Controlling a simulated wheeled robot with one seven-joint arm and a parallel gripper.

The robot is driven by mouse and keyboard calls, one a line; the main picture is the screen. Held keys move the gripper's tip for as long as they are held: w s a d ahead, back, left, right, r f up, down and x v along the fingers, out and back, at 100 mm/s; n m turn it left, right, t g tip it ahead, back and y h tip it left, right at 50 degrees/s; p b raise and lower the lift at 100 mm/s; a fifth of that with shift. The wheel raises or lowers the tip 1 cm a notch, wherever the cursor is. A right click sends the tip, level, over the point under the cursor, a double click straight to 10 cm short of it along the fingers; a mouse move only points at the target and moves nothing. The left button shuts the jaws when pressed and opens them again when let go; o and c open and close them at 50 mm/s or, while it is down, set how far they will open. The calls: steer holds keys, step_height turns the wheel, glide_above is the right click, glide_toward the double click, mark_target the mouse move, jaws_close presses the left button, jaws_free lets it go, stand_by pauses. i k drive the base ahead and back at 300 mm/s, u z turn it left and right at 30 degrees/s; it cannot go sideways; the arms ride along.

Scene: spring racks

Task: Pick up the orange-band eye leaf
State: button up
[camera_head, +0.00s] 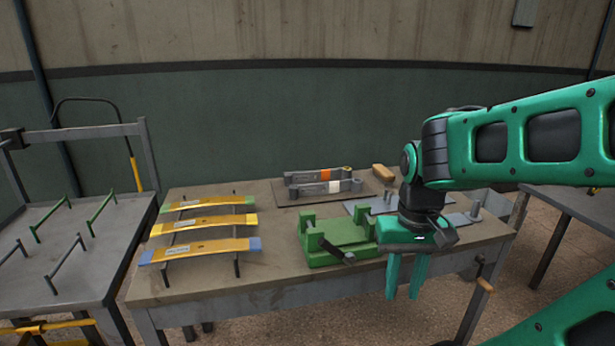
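The orange-band eye leaf (305,179) is a grey bar with an orange band near its middle and a rolled eye at its right end. It lies at the back of the middle table, behind a similar grey leaf with a white band (310,190). My gripper (405,292) hangs in front of the table's right part with its green fingers pointing down. The fingers are apart with nothing between them. It is to the right of and nearer than the orange-band leaf, well clear of it.
A green vise-like fixture (345,232) stands between my gripper and the leaves. Several yellow leaves (205,223) rest on racks at the left. A wooden-handled tool (384,172) and grey plates (462,218) lie at the right. A left table (60,270) holds several bar stands.

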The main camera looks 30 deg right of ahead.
mark_target(343, 173)
steer(key=z, duration=0.05)
steer(key=i, duration=1)
steer(key=z, duration=0.05)
